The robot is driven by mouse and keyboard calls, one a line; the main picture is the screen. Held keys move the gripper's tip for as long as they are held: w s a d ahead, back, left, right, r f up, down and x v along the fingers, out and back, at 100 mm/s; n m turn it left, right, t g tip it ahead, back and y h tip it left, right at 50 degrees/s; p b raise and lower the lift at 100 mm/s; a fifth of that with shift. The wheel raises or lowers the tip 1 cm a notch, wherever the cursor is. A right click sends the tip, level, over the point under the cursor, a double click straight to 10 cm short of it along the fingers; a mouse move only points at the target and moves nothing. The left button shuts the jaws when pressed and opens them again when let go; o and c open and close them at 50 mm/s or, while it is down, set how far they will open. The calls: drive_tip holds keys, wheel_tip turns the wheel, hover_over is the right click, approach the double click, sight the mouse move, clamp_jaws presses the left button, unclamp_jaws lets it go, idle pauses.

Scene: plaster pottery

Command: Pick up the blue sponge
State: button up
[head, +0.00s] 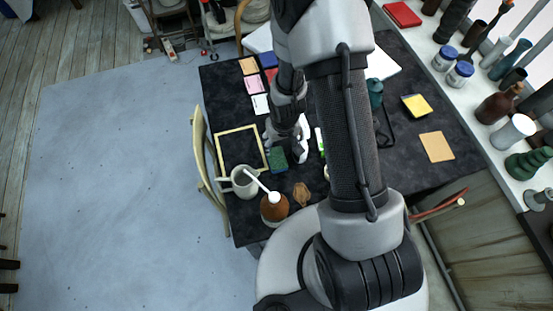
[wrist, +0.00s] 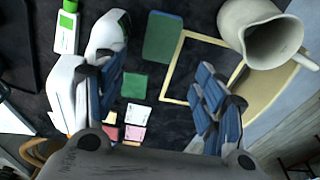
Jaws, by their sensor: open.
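A flat dark blue-green block (head: 277,159), sponge-like, lies on the dark table beside a thin yellow frame. It also shows at the top of the wrist view (wrist: 162,37) and is the closest match to the blue sponge. My gripper (head: 287,142) is above the table near this block, its fingers pointing down. In the wrist view my gripper (wrist: 158,75) is open, with nothing between its blue-padded fingers. The block lies beyond the fingertips, apart from them. A smaller green block (wrist: 134,85) lies flat between the fingers in that view, below them.
The yellow frame (head: 219,146) and a pale pitcher (head: 245,182) stand close left of the block. A brown round pot (head: 273,208) is nearer me. A white bottle with green (wrist: 67,27) stands near the left finger. A yellow-topped pad (head: 417,106) lies right.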

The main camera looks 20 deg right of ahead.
drive_tip(key=b, duration=0.7)
hover_over(277, 158)
drive_tip(key=s, duration=0.2)
drive_tip(key=f, duration=0.9)
drive_tip(key=shift+w+d+f, duration=0.1)
drive_tip(key=shift+w+f, duration=0.15)
drive_tip(key=shift+f, duration=0.05)
drive_tip(key=f+b, duration=0.2)
drive_tip(key=w+f+b, duration=0.1)
drive_tip(key=f+b, duration=0.1)
drive_tip(key=f, duration=0.1)
drive_tip(key=shift+w+f, duration=0.15)
drive_tip(key=shift+f, duration=0.2)
drive_tip(key=shift+r, duration=0.1)
drive_tip(key=c, duration=0.5)
wheel_tip(277, 158, up, 20)
drive_tip(key=p, duration=0.9)
